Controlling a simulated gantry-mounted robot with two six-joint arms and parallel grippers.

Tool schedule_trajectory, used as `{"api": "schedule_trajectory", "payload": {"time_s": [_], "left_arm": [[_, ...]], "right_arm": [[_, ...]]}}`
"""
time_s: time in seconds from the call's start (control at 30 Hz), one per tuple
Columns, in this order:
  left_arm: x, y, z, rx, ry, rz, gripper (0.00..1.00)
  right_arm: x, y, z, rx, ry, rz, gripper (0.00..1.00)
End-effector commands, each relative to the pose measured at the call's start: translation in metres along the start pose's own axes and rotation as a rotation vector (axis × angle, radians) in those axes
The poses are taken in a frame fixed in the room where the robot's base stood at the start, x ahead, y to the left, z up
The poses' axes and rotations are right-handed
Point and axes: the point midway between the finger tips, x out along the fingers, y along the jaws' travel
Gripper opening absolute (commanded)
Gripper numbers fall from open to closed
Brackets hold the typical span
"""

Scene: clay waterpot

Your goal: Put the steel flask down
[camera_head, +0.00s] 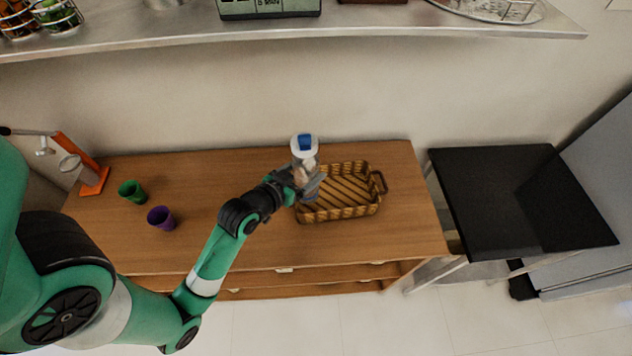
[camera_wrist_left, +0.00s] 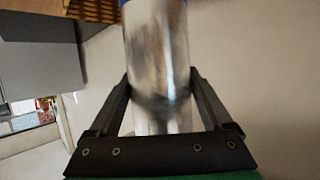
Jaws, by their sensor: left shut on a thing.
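The steel flask (camera_head: 304,150) is silver with a white and blue top. My left gripper (camera_head: 301,178) is shut on its body, at the left end of the wicker basket in the head view. In the left wrist view the shiny flask body (camera_wrist_left: 158,62) stands between the two dark fingers of the gripper (camera_wrist_left: 163,95). The gripper hides part of the flask's lower end in the head view, so I cannot tell whether it touches anything. My right gripper is not in view.
The wicker basket (camera_head: 364,209) sits on the wooden cabinet (camera_head: 205,175). A green cup (camera_head: 132,191), a purple cup (camera_head: 161,217) and an orange stand (camera_head: 93,182) are to the left. The cabinet top between cups and basket is clear. A black table (camera_head: 515,195) stands to the right.

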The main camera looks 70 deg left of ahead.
Motion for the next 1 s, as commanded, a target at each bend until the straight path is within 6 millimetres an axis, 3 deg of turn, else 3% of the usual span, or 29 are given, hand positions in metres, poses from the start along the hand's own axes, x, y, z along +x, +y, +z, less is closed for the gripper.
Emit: {"api": "schedule_trajectory", "payload": {"time_s": [0.03, 0.1, 0.23, 0.5, 0.7, 1.0], "left_arm": [[0.015, -0.001, 0.013, -0.001, -0.002, 0.000, 0.00], [0.030, -0.002, 0.020, -0.001, -0.001, 0.001, 0.00], [0.047, -0.003, 0.028, -0.001, -0.001, 0.001, 0.00], [0.056, -0.004, 0.032, -0.001, 0.001, 0.001, 0.00], [0.069, -0.004, 0.061, 0.000, -0.002, 0.001, 0.00], [0.069, -0.004, 0.061, 0.000, 0.001, 0.001, 0.00]], "right_arm": [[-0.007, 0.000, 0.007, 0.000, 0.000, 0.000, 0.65], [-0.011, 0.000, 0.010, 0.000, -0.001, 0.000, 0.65], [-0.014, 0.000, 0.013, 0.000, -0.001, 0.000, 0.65], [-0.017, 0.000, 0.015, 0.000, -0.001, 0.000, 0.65], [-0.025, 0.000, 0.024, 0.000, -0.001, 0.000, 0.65], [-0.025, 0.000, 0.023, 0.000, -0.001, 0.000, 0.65]]}}
